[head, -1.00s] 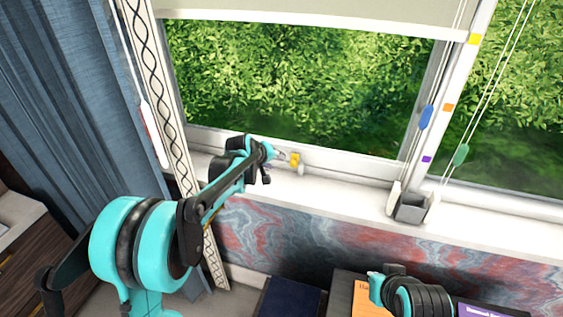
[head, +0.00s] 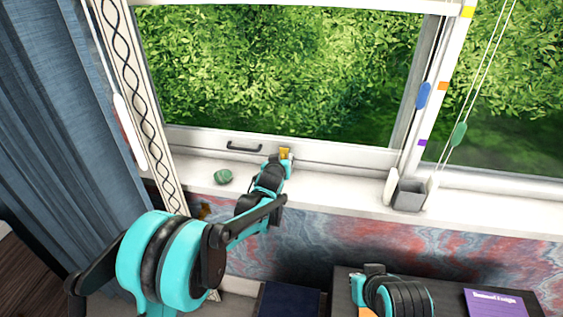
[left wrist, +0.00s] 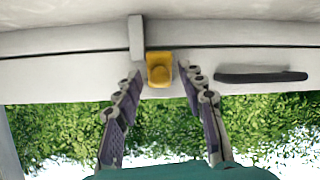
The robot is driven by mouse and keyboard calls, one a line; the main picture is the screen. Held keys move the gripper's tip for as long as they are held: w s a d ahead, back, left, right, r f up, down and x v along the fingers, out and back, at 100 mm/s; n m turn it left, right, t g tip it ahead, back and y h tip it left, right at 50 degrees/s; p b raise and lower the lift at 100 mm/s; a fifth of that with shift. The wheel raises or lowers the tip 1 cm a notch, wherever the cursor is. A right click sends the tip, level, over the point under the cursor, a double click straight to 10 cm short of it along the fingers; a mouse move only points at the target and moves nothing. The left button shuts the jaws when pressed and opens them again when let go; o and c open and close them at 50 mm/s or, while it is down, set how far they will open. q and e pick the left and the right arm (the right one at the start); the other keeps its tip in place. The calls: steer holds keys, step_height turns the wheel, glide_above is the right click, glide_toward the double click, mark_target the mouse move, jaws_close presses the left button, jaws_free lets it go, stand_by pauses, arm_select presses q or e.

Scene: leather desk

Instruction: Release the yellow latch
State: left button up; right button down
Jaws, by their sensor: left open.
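The yellow latch (head: 285,153) is a small block on the bottom rail of the window frame. It also shows in the left wrist view (left wrist: 160,64), just beyond my fingertips, with a short pale bar beside it. My left gripper (head: 284,163) is at the latch, at the near side of the rail. In the left wrist view its two fingers (left wrist: 160,75) are spread, one on each side of the latch, with nothing held. I cannot tell whether they touch it. My right gripper does not show; only part of my right arm is in the lower right.
A dark handle (head: 244,147) is on the same rail, left of the latch. A green round object (head: 223,177) lies on the white sill (head: 340,185). A grey box (head: 409,195) stands on the sill at right, near blind cords with blue and green tassels. A blue curtain (head: 50,130) hangs at left.

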mark_target(283, 154)
arm_select(q)
steer(key=shift+w+f, duration=0.1)
steer(key=shift+w, duration=0.1)
jaws_close()
steer(key=shift+r+p, duration=0.2)
steer(key=shift+p, duration=0.1)
stand_by(0.4)
steer(key=shift+r+g+p, duration=0.35)
steer(key=shift+g+p, duration=0.25)
steer(key=shift+p, duration=0.3)
steer(key=r+g+p, duration=0.1)
steer(key=g+p, duration=0.1)
steer(key=p, duration=0.1)
steer(key=w+r+g+y+p, duration=0.1)
steer(key=g+p, duration=0.2)
steer(key=p, duration=0.1)
steer(key=r+g+p, duration=0.1)
steer(key=g+p, duration=0.1)
steer(key=p, duration=0.2)
steer(key=shift+w+d+r+g+y, duration=0.15)
steer(key=shift+g+y, duration=0.15)
steer(key=shift+y, duration=0.1)
steer(key=shift+w+r+g+p, duration=0.1)
steer(key=shift+w+g+p, duration=0.2)
steer(key=shift+g+p, duration=1.1)
steer(key=shift+t+p, duration=0.3)
steer(key=shift+p, duration=0.15)
